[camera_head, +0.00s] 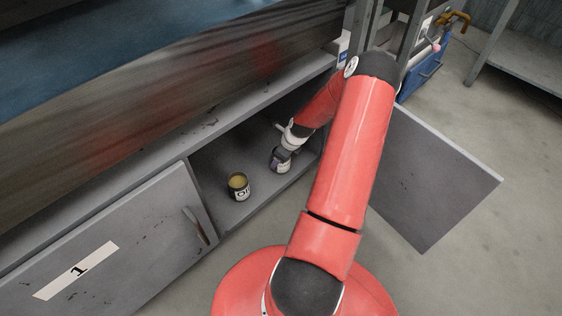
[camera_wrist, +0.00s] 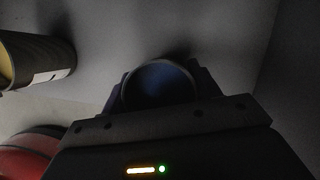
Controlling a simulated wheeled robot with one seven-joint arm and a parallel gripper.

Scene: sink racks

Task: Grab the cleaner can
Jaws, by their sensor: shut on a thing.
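A can with a pale label and dark upper part (camera_head: 281,165) stands in the open cabinet compartment under the bench. Its round dark blue top (camera_wrist: 160,84) shows between the jaws in the wrist view. My gripper (camera_head: 284,154) is shut on this can from above and behind, and covers part of it in the head view. In the wrist view my gripper (camera_wrist: 160,92) has a finger on each side of the can. I cannot read the can's label, so its being the cleaner is not shown. The can looks upright on the cabinet floor.
A dark can with a yellow top (camera_head: 238,187) stands to the left, also in the wrist view (camera_wrist: 38,60). The cabinet door marked 1 (camera_head: 120,245) is at left. An open door panel (camera_head: 430,180) is at right. A blue toolbox (camera_head: 425,65) stands behind.

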